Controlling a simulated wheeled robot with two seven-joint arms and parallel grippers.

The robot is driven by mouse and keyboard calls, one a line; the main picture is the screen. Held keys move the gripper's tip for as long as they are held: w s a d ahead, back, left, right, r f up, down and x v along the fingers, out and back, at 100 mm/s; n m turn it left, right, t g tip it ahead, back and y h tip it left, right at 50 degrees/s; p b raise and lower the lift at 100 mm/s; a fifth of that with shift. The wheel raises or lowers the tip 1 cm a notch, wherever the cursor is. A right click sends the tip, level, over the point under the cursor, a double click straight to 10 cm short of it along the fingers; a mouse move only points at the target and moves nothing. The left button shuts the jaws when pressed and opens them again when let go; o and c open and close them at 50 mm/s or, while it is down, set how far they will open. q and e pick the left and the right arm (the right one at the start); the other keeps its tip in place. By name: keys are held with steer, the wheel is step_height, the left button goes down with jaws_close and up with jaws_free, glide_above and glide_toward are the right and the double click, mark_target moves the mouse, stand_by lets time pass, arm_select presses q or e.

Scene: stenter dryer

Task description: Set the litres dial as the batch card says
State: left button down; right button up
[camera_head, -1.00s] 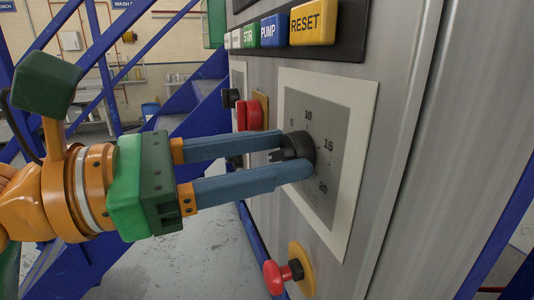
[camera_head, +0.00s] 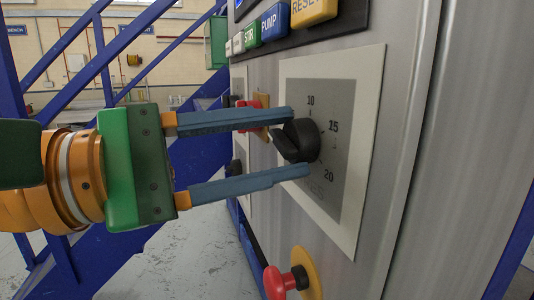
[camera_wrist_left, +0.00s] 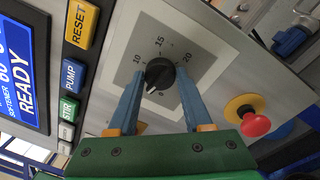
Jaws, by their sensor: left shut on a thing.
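The litres dial is a black knob (camera_head: 302,140) on a grey scale plate (camera_head: 345,100) with a pale border. The figures 10, 15 and 20 can be read around it. In the left wrist view the knob (camera_wrist_left: 160,74) has a white mark at its lower left, pointing away from those figures. My left gripper (camera_head: 298,143) is shut on the knob, one finger above and one below it in the head view. The wrist view shows the fingers (camera_wrist_left: 159,84) on either side of it. The batch card is not in view. My right gripper is not in view.
A red mushroom button (camera_head: 277,281) on a yellow base sticks out below the dial. Another red knob (camera_head: 258,104) stands to its left. Coloured buttons, including PUMP (camera_head: 274,22) and RESET (camera_head: 311,8), run above. The screen (camera_wrist_left: 22,65) reads READY. Blue stairs (camera_head: 200,160) stand behind.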

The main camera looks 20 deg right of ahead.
arm_select(q)
steer(key=shift+m, duration=1.4)
steer(key=shift+c, duration=1.6)
jaws_free()
steer(key=shift+d, duration=0.1)
steer(key=a+b, duration=0.2)
steer(key=a, duration=0.5)
steer(key=shift+s+f+b, duration=0.25)
steer(key=shift+b, duration=0.15)
